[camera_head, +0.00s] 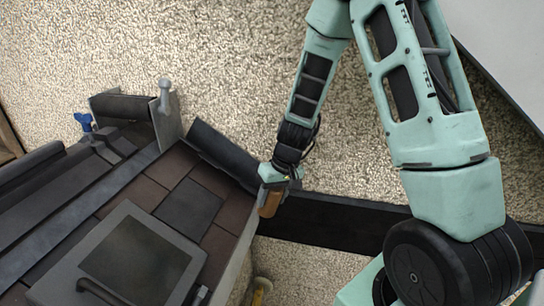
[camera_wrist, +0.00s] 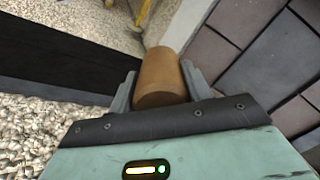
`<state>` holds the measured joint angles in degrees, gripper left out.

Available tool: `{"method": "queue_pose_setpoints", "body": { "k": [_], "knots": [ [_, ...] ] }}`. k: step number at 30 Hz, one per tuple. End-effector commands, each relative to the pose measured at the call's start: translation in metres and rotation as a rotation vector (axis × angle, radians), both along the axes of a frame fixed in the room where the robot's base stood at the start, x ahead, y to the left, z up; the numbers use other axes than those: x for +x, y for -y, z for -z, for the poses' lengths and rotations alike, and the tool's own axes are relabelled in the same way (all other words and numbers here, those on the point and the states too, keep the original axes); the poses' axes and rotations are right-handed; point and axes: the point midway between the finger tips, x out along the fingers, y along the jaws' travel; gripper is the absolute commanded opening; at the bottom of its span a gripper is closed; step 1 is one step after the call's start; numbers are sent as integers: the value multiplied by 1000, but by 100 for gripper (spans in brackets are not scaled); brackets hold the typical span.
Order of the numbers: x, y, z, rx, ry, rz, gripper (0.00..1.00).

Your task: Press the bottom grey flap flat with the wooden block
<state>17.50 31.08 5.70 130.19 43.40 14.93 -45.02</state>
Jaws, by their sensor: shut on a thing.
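My gripper (camera_head: 276,184) is shut on the wooden block (camera_head: 269,204), a brown rounded piece. In the wrist view the block (camera_wrist: 160,76) sits between the two grey fingers and its far end sticks out past them. A dark grey flap (camera_head: 222,154) runs along the upper right edge of the tiled roof in the head view and looks raised and curled. My gripper is just off the lower right end of this flap, beside the roof edge. I cannot tell whether the block touches the flap or the roof, or whether this is the bottom flap.
The roof has brown and grey tiles (camera_head: 190,206) and a framed skylight (camera_head: 140,256). A grey upright plate holding a hammer (camera_head: 165,97) and a blue clamp (camera_head: 84,122) are at its upper end. A long black strip (camera_head: 335,222) lies right of the roof. A yellow object (camera_head: 261,290) stands below.

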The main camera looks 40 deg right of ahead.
Motion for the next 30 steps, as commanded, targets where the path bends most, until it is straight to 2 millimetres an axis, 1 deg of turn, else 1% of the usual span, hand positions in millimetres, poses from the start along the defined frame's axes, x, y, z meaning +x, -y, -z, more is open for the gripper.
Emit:
{"method": "queue_pose_setpoints", "body": {
  "k": [1,4,6,9,13,16,19,30],
  "knots": [
    [4,8,-8,28,31,29,26],
    [16,21,-27,90,96,65,26],
    [27,35,-46,139,155,96,26],
    [38,49,-65,187,206,126,26],
    [44,58,-77,213,234,147,26],
    [46,60,-79,221,242,153,26],
    [48,59,-76,222,242,153,26],
    [65,45,-43,222,240,152,26]
  ]
}}
